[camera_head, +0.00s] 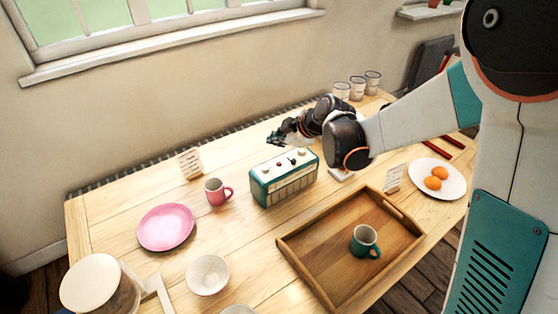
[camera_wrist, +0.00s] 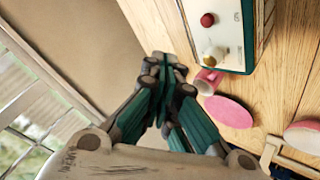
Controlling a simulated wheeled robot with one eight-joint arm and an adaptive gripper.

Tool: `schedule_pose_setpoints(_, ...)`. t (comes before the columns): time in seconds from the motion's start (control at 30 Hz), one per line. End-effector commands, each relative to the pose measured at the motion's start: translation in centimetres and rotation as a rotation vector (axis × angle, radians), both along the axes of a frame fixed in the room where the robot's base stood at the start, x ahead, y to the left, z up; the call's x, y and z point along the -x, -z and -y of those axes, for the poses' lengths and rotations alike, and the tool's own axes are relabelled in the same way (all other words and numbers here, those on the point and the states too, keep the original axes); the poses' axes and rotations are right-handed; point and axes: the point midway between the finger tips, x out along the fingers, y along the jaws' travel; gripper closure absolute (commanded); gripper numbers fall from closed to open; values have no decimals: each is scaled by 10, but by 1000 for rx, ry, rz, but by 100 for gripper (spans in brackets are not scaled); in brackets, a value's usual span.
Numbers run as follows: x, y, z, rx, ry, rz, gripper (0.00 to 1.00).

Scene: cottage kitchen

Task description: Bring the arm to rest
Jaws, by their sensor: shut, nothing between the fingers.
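My gripper (camera_head: 274,138) is at the end of my arm, above the back of the table, just behind and over the teal radio (camera_head: 284,182). In the wrist view my gripper (camera_wrist: 165,60) has its fingers together with nothing between them. The radio also shows at the top of the wrist view (camera_wrist: 222,30), with a red knob and a pale knob on its white top. My gripper appears apart from the radio.
The wooden table (camera_head: 130,200) holds a pink mug (camera_head: 214,194), a pink plate (camera_head: 166,227), a white bowl (camera_head: 208,274), and a wooden tray (camera_head: 310,262) with a teal mug (camera_head: 364,240). Oranges lie on a white plate (camera_head: 455,180). Glasses (camera_head: 357,88) stand behind my arm.

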Motion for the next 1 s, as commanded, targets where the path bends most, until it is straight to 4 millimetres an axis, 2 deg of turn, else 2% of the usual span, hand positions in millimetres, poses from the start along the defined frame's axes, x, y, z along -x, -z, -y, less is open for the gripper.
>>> schedule_pose_setpoints(0.27,3,-3,2,-3,13,-7,100)
schedule_pose_setpoints(0.43,22,-26,21,-24,115,-62,100)
schedule_pose_setpoints(0.7,84,-73,69,-90,409,-193,100)
schedule_pose_setpoints(1.0,163,-101,121,-187,751,-300,100)
